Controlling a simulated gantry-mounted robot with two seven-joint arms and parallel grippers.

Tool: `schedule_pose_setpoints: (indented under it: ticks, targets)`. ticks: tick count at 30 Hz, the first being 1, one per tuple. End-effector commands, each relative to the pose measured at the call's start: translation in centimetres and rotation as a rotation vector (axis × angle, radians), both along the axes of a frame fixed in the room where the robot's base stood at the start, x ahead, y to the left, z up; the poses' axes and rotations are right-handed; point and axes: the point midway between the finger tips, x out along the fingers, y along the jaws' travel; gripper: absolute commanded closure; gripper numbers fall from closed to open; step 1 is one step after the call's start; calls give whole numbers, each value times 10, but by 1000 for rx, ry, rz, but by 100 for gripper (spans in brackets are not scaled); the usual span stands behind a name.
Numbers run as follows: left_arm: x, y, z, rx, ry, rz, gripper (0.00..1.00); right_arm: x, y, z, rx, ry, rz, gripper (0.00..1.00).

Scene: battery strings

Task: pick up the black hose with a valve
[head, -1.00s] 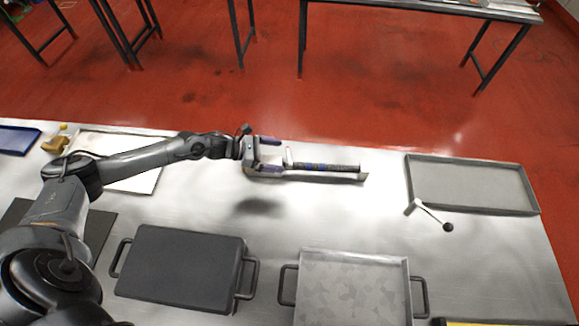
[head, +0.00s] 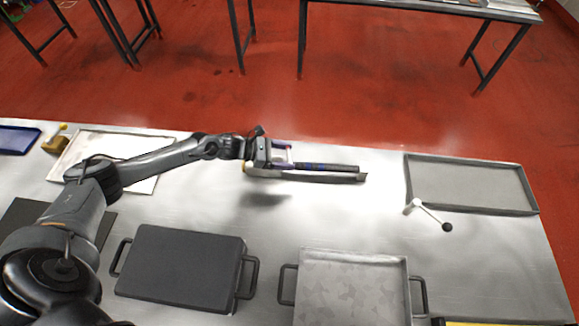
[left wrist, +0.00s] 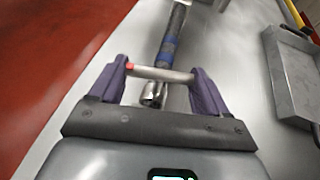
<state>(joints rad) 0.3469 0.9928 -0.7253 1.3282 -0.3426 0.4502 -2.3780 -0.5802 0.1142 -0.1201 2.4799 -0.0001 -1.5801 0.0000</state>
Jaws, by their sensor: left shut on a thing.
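The black hose with a valve (head: 335,168) has blue bands and lies lengthwise to the right of my left gripper (head: 290,156). In the left wrist view the hose (left wrist: 172,45) runs away from the gripper, with a silver metal end near the fingers. A thin metal bar with a red tip (left wrist: 160,74) crosses between the purple fingertips of my left gripper (left wrist: 158,70). The fingers are shut on this bar, one at each end. My right gripper is not in view.
A grey tray (head: 410,180) and a lever with a black ball (head: 447,227) are to the right. A dark handled plate (head: 185,265) and a handled tray (head: 350,290) stand in front. Bare metal table lies between.

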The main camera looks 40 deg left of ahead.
Motion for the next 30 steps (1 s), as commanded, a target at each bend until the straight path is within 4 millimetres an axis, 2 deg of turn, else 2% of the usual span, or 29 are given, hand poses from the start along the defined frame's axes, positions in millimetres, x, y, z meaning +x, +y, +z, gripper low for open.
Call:
schedule_pose_setpoints:
  ticks: [1, 6, 8, 20, 30]
  targets:
    - [0, 0, 0, 0, 0, 0, 67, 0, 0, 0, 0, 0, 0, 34]
    - [0, 0, 0, 0, 0, 0, 93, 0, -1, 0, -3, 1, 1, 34]
    - [0, 0, 0, 0, 0, 0, 100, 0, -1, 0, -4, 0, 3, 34]
    - [2, 0, 6, -2, -8, -1, 100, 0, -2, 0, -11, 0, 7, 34]
    - [2, 1, 30, 0, -10, -2, 100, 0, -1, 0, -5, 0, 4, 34]
